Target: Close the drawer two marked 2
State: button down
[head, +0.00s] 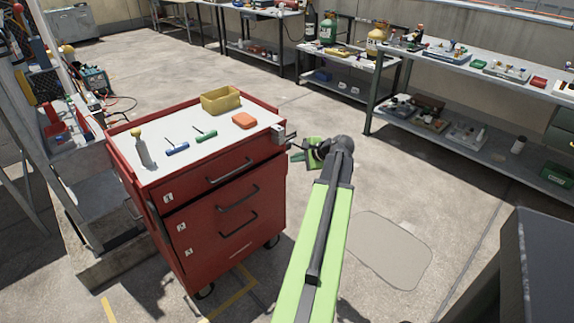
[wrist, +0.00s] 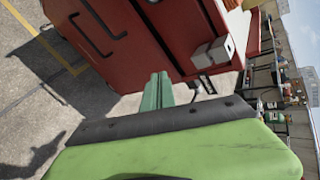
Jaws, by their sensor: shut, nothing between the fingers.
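A red tool cart (head: 150,245) stands left of centre in the head view, with drawer fronts marked 1, 2 and a lower one. Drawer two (head: 206,222) is the middle one, with a dark bar handle (head: 237,198). A dark line shows above its front; I cannot tell how far it stands out. My gripper (head: 297,155) is beside the cart's right front corner, near the upper drawer's height. It is shut and empty. In the wrist view its green fingers (wrist: 157,92) point at the red cart (wrist: 125,65), apparently without holding anything.
A grey block (head: 278,134) sticks out at the cart's upper right corner, close to my gripper. The cart top holds a yellow bin (head: 220,99), an orange box (head: 244,121) and hand tools. Clear floor (head: 390,250) lies right of the cart. Benches stand behind.

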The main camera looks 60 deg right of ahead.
jog(key=w+m+t+b, duration=0.2)
jog(key=m+t+b, duration=0.1)
jog(key=m+b, duration=0.15)
jog(key=m+t+h+b, duration=0.35)
jog(key=m+b, duration=0.55)
jog(key=b, duration=1.2)
send_near(277, 162)
jog(key=shift+t+y, duration=0.25)
jog(key=shift+y, duration=0.2)
jog(key=x, duration=0.7)
jog(key=shift+s+d+f, duration=0.1)
jog(key=shift+d, duration=0.1)
jog(key=shift+d, duration=0.1)
